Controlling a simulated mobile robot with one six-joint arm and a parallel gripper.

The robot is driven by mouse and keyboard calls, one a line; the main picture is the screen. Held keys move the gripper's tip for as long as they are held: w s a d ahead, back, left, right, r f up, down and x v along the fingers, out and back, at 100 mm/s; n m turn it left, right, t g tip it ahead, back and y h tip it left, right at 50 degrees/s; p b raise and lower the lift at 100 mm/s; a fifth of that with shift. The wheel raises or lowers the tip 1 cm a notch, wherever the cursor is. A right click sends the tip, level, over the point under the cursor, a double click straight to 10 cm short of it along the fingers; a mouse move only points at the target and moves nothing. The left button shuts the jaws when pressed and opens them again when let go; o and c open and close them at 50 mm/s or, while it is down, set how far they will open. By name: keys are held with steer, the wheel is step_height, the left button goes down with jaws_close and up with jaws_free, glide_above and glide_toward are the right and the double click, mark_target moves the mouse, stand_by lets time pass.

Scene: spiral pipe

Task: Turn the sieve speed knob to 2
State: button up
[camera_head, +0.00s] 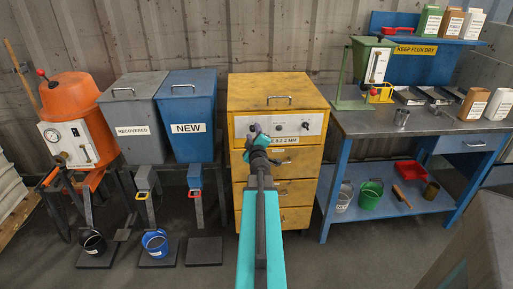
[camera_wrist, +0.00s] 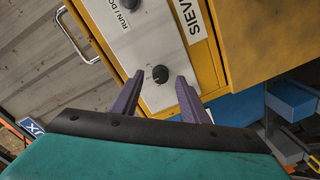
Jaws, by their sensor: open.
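The yellow sieve cabinet (camera_head: 248,92) stands in the middle of the head view, with a pale control panel (camera_head: 318,117) across its upper front. A dark knob (camera_head: 305,126) and another knob (camera_head: 280,127) show on the panel. My gripper (camera_head: 255,132) is in front of the panel's left part and hides some of it. In the wrist view my gripper (camera_wrist: 158,80) is open, its purple fingers pointing at the panel (camera_wrist: 150,50). A round black knob (camera_wrist: 160,74) appears between the fingertips. Contact and the knob's setting cannot be told.
A blue NEW bin (camera_head: 188,90) and a grey RECOVERED bin (camera_head: 132,100) stand left of the cabinet. An orange tank (camera_head: 75,95) is farther left. A workbench (camera_head: 365,123) stands at right. Cabinet drawers (camera_head: 290,190) lie below the panel. Bare floor lies in front.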

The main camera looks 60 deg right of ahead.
steer(key=p+v, duration=0.2)
steer(key=v, duration=0.3)
steer(key=shift+w+r, duration=0.1)
steer(key=shift+a+p, duration=0.3)
steer(key=shift+p, duration=0.9)
steer(key=s+a+p, duration=0.1)
steer(key=p, duration=0.3)
steer(key=shift+s+r, duration=0.1)
steer(key=shift+s, duration=0.1)
steer(key=shift+s+a+p, duration=0.25)
steer(key=shift+p, duration=0.65)
steer(key=shift+p+v, duration=2.5)
steer(key=shift+p, duration=2.15)
